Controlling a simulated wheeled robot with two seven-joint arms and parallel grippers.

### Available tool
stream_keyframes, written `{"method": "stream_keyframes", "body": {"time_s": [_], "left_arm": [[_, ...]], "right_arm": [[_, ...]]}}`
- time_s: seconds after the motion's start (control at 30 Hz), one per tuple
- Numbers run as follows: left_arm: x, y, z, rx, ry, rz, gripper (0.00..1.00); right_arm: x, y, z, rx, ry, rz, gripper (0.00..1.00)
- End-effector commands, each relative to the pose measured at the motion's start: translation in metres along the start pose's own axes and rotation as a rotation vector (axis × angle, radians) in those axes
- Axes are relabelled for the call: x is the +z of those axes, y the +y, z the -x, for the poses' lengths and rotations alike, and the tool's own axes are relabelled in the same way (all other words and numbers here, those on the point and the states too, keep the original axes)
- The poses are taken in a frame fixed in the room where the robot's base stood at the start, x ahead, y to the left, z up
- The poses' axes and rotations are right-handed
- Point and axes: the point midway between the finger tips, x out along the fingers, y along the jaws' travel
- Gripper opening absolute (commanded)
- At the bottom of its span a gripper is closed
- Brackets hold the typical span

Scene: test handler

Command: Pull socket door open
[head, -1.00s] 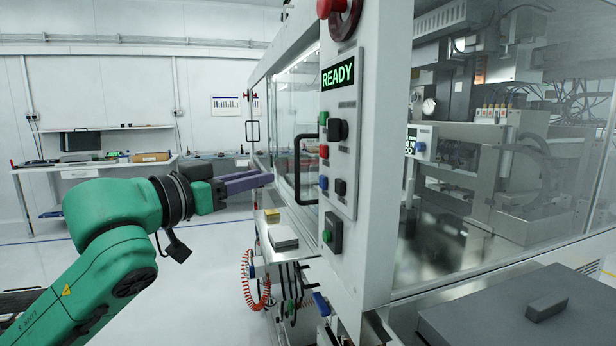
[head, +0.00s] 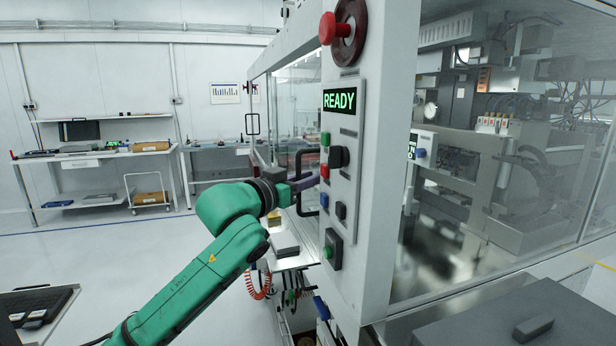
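The machine's left side has clear glass door panels (head: 283,95); I cannot tell for sure which is the socket door. A black D-shaped handle (head: 298,162) stands out at the near end of this side, beside the button panel. A second black handle (head: 252,124) is farther back. My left gripper (head: 305,183), with dark purple-grey fingers, is at the near handle, level with its middle. The fingers overlap the handle bar, so whether they are around it, touching it, or open or shut is unclear. My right gripper is out of view.
A button panel (head: 346,120) with a lit READY display and a red emergency knob (head: 328,28) are close right of the gripper. A small shelf with a grey box (head: 284,245) is below.

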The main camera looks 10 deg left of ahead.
Motion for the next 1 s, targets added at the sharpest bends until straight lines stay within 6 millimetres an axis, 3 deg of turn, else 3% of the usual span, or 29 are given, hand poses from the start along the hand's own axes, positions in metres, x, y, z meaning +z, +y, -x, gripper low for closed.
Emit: {"method": "stream_keyframes", "body": {"time_s": [0.03,0.07,1.0], "left_arm": [[0.0001,-0.0001,0.0001,0.0,0.0,0.0,0.08],[0.0001,-0.0001,0.0002,0.0,0.0,0.0,0.0],[0.0003,0.0,0.0004,0.0,-0.001,0.001,0.0]], "right_arm": [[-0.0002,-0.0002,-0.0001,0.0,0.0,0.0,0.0],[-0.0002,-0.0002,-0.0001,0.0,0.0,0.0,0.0],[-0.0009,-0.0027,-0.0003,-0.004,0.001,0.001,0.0]]}}
